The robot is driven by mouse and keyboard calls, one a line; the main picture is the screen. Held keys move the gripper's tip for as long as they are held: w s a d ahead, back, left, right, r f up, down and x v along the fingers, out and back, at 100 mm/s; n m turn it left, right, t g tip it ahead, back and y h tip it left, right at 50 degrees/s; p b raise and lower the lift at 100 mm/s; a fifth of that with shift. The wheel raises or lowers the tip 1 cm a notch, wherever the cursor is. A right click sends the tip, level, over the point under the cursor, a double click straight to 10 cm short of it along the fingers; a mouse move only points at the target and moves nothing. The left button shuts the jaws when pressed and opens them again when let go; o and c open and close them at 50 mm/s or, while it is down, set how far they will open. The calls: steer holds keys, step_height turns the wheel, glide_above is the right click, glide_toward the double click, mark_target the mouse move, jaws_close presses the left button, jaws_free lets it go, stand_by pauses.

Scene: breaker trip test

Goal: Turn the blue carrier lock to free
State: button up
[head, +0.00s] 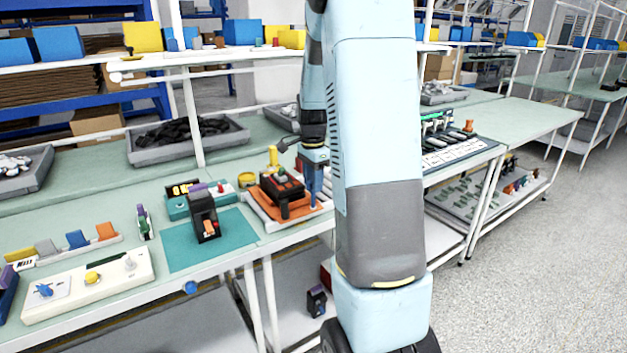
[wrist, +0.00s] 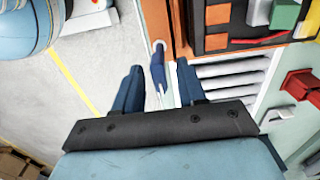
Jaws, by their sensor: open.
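A small blue lever (wrist: 157,68), which looks like the carrier lock, shows in the wrist view beside the edge of the orange carrier (wrist: 182,24). My gripper (wrist: 159,74) is open, with its two blue fingers apart on either side of the lever. I see no clear contact between the fingers and the lever. In the head view the orange carrier (head: 263,208) sits on the bench with a black and orange unit (head: 284,196) on it. My gripper (head: 314,188) points down at the carrier's right side, and the lever cannot be told apart from the fingers there.
A teal mat (head: 190,255) with a dark breaker block (head: 204,218) lies left of the carrier. A yellow-topped post (head: 273,155) stands close behind it. A white panel (head: 120,285) with knobs lies at the left. Grey bins (head: 160,146) stand behind.

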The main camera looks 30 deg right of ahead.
jaws_close()
stand_by(0.3)
steer(key=shift+n, duration=0.4)
steer(key=n, duration=0.8)
steer(key=shift+n, duration=0.3)
steer(key=n, duration=0.8)
steer(key=shift+s+f, duration=0.1)
steer(key=shift+n, duration=0.4)
